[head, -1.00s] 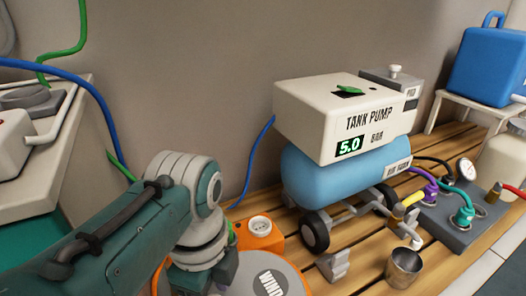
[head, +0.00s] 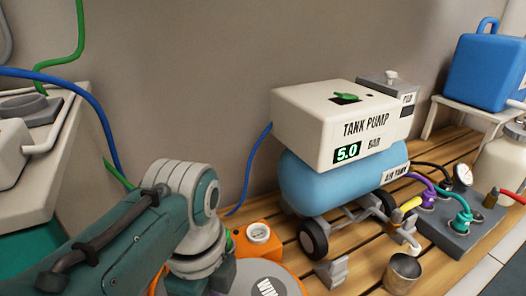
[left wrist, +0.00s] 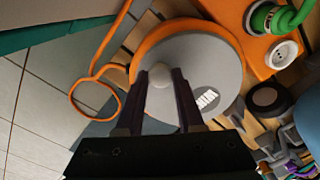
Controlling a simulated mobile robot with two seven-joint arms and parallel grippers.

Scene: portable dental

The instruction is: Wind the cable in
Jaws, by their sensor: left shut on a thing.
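The cable reel is a grey disc with an orange rim and a label, seen in the left wrist view (left wrist: 215,60) and partly in the head view (head: 240,282). A pale round knob (left wrist: 159,74) stands on the disc, off its middle. My left gripper (left wrist: 168,75) is shut on this knob, one finger on each side. The orange cable (left wrist: 110,98) runs off the reel's left side and lies in a loose loop over the floor tiles. In the head view my left gripper's fingers are hidden behind its wrist. My right gripper is not in view.
An orange housing (head: 256,238) with a white socket sits beside the reel; a green plug (left wrist: 278,18) is on it. The tank pump (head: 340,130) on its wheeled blue tank stands to the right. A metal cup (head: 403,271) and a grey manifold (head: 450,230) are farther right.

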